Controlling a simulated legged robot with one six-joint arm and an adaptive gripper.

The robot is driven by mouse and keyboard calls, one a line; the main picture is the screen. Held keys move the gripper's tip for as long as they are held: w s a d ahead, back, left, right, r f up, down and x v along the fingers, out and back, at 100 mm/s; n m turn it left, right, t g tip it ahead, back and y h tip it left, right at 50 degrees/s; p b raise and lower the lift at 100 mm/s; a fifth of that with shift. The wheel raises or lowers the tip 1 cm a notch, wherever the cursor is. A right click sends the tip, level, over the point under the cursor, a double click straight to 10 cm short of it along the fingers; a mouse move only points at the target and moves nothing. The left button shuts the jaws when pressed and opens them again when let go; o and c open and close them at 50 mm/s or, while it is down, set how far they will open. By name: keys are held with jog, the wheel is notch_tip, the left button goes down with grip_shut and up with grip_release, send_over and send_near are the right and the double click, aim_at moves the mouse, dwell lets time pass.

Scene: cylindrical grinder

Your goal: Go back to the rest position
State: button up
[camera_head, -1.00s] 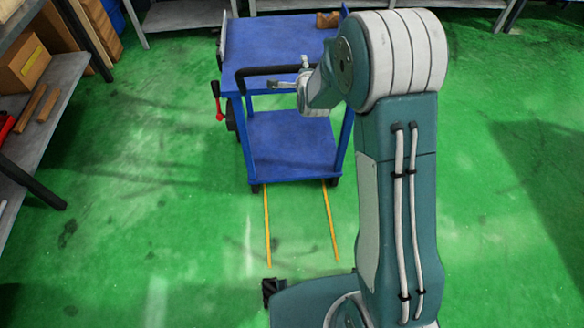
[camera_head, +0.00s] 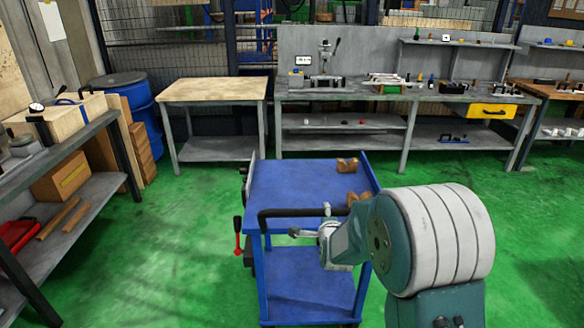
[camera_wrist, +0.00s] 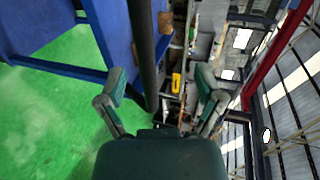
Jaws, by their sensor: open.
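My gripper (camera_head: 308,233) is just in front of the blue cart (camera_head: 290,180), near its black push handle (camera_head: 290,212). In the wrist view my gripper (camera_wrist: 163,88) has its two fingers spread apart with nothing held between them. The black handle (camera_wrist: 142,45) runs upright through the picture between the fingertips; I cannot tell how far beyond them it lies. My arm reaches in from the lower right of the head view and hides the cart's right front part.
Wooden V-shaped blocks (camera_head: 347,165) stand on the cart's top. A shelf (camera_head: 75,140) stands left, a wooden-topped table (camera_head: 212,91) and a grey workbench (camera_head: 400,92) behind. Green floor is free around the cart.

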jog(key=s+r+n+g, duration=0.2)
jog(key=s+r+n, duration=0.2)
jog(key=s+r, duration=0.25)
jog(key=s+d+r+n+g, duration=0.1)
jog(key=s+n, duration=0.3)
jog(key=s, duration=0.6)
jog(key=s+d+r+n+g, duration=0.1)
jog(key=s+r+n+g, duration=0.2)
jog(key=s, duration=0.8)
jog(key=s+d+r+n+g, duration=0.1)
jog(key=s+r+n+g, duration=0.1)
jog(key=s+n, duration=0.5)
jog(key=s, duration=0.4)
jog(key=shift+d+g, duration=0.35)
jog(key=shift+g, duration=0.05)
